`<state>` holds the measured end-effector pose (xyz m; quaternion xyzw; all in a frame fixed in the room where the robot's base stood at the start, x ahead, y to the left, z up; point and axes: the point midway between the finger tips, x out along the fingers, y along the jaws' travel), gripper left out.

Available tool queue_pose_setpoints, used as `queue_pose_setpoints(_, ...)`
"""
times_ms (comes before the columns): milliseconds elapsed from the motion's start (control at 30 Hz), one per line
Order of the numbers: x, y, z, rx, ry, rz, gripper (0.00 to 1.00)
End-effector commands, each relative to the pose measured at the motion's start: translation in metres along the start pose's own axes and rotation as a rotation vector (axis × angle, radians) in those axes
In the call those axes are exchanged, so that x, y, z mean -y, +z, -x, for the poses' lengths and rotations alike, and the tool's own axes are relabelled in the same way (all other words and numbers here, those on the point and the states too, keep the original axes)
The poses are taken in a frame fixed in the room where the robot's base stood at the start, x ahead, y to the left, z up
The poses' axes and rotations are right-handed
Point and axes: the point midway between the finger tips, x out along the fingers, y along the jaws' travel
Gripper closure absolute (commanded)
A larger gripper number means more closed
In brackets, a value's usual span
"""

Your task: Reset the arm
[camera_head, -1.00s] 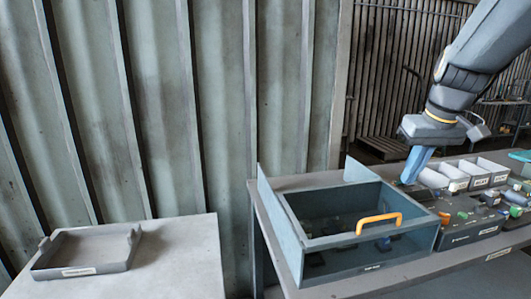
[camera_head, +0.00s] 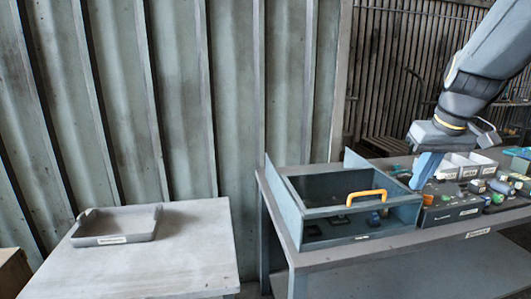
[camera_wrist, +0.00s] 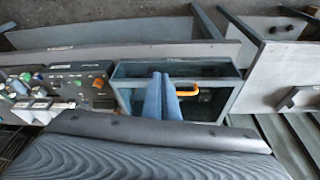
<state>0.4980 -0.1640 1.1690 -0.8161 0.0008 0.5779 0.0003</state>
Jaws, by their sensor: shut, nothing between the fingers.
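My gripper (camera_head: 424,173) hangs pointing down at the right of the head view, its blue fingers together and empty. It is near the right end of a blue-grey box (camera_head: 407,214) with a clear top and an orange handle (camera_head: 366,195). In the wrist view the blue fingers (camera_wrist: 161,97) also show closed, in front of the box (camera_wrist: 127,94) and beside its orange handle (camera_wrist: 185,94). Some small dark parts show inside the box in the head view.
White bins (camera_head: 478,163) and a dark panel with coloured parts (camera_head: 452,212) stand right of the box on the workbench (camera_head: 345,256). A separate pale table (camera_head: 180,262) at left holds a grey tray (camera_head: 115,227). A gap separates the two tables.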

Motion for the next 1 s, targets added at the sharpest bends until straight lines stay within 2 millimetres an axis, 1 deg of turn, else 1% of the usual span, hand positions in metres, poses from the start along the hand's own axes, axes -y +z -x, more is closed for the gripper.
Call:
queue_pose_setpoints(33, 0.007, 0.003, -0.007, 0.009, -0.004, 0.002, 1.0)
queue_pose_setpoints(267, 0.034, 0.023, -0.033, 0.046, -0.01, -0.004, 1.0)
queue_pose_setpoints(367, 0.049, 0.036, -0.049, 0.068, -0.013, -0.008, 1.0)
queue_pose_setpoints(467, 0.069, 0.054, -0.066, 0.095, -0.014, -0.008, 1.0)
queue_pose_setpoints(567, 0.091, 0.077, -0.085, 0.126, -0.015, -0.008, 1.0)
queue_pose_setpoints(667, 0.117, 0.109, -0.105, 0.163, -0.014, -0.005, 1.0)
queue_pose_setpoints(700, 0.127, 0.123, -0.113, 0.177, -0.013, -0.001, 1.0)
queue_pose_setpoints(800, 0.149, 0.157, -0.128, 0.209, -0.008, 0.003, 1.0)
queue_pose_setpoints(900, 0.16, 0.178, -0.136, 0.227, -0.005, 0.005, 1.0)
queue_pose_setpoints(1000, 0.165, 0.188, -0.139, 0.234, -0.003, 0.005, 1.0)
